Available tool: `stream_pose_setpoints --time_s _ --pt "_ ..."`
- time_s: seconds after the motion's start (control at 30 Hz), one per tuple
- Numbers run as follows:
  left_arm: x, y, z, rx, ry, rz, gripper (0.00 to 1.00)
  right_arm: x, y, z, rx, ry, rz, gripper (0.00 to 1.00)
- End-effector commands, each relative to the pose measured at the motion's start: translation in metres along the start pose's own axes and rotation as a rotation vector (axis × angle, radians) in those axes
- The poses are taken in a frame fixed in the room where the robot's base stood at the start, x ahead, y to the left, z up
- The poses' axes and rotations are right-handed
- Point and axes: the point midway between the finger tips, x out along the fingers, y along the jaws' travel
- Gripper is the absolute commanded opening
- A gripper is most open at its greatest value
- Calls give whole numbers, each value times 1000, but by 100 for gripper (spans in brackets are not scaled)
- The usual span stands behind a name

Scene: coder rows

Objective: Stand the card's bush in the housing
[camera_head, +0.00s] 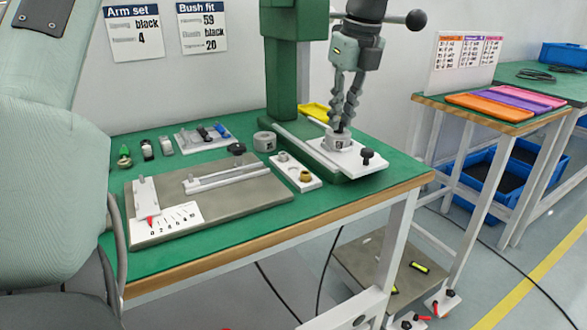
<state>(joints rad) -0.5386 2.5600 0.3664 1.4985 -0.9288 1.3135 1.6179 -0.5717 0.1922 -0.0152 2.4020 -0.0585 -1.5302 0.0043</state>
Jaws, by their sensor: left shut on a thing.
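The "Bush fit" card (203,27) on the wall reads 59, black and 20. My left gripper (341,127) points down over the press base, its fingers close together on a small dark thing, likely the black bush. The fingertips hide most of it. The labelled grey housing (338,142) stands on a white plate (352,158) directly below the fingertips. I cannot tell whether the bush is inside its bore or just above. A second grey housing (265,141) stands to the left. A white bush tray (296,170) holds a brass-coloured bush (305,176) and a grey one. My right gripper is not in view.
The green press column (281,75) rises behind the housing. A grey fixture board (205,205) with a scale fills the table's front left. Small parts stand behind it. A side table (490,112) carries coloured trays.

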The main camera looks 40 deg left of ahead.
Motion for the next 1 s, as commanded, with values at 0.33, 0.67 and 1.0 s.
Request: stream_pose_setpoints --time_s 0.33,0.67,1.0 --pt "0 0 0 0 0 0 0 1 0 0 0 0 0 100" --pt "3 0 -1 0 0 0 0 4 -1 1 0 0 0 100" --pt "3 0 -1 0 0 0 39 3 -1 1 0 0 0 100"
